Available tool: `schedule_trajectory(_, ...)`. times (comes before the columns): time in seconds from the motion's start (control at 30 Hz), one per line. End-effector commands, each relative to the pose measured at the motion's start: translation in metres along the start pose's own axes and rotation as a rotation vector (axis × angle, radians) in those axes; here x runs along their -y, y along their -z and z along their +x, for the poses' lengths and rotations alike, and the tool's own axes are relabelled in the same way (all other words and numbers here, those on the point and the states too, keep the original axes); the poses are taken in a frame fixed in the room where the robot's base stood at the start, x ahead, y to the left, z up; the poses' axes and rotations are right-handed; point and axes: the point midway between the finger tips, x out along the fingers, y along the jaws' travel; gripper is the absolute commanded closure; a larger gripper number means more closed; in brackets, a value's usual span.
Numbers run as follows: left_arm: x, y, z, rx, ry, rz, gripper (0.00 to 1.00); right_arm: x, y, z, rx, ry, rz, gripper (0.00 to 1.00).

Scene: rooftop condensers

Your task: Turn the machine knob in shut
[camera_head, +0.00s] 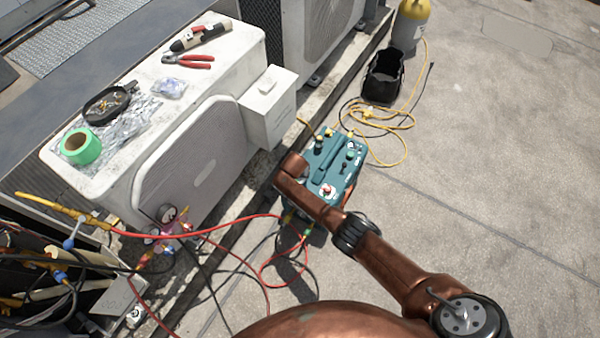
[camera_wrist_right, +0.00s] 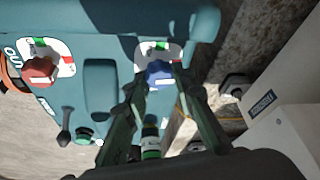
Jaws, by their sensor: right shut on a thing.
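The teal machine (camera_head: 345,168) stands on the roof floor beside the condenser, with my right arm reaching over it. In the right wrist view its blue knob (camera_wrist_right: 158,70) sits on a white plate with green and red marks. My right gripper (camera_wrist_right: 157,78) has its two fingers closed on the sides of this blue knob. The red knob (camera_wrist_right: 39,70), beside the letters OUT, is to the left and apart from the fingers. The blue knob and my right gripper are hidden behind my arm in the head view. My left gripper is not in view.
A white condenser (camera_head: 200,165) stands left of the machine, with tape (camera_head: 80,147), pliers (camera_head: 188,62) and a pan on top. Red and black hoses (camera_head: 265,270) lie in front. A yellow hose (camera_head: 400,125) and black bin (camera_head: 383,78) are behind. Floor to the right is clear.

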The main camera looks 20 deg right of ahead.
Motion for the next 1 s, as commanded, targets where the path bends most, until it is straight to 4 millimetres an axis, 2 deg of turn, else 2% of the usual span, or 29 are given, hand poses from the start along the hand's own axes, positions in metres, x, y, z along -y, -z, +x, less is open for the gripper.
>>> schedule_trajectory(0.4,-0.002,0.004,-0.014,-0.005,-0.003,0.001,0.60,0.002,0.001,0.000,-0.001,-0.039,0.101,1.00)
schedule_trajectory(0.77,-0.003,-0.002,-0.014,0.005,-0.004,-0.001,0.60,0.002,0.002,-0.001,-0.002,-0.039,0.104,1.00)
schedule_trajectory(0.8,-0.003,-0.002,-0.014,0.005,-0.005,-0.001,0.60,0.002,0.002,-0.001,-0.002,-0.039,0.103,0.76)
schedule_trajectory(1.0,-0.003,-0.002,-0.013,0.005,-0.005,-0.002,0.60,0.001,0.001,0.000,-0.002,-0.040,0.103,0.62)
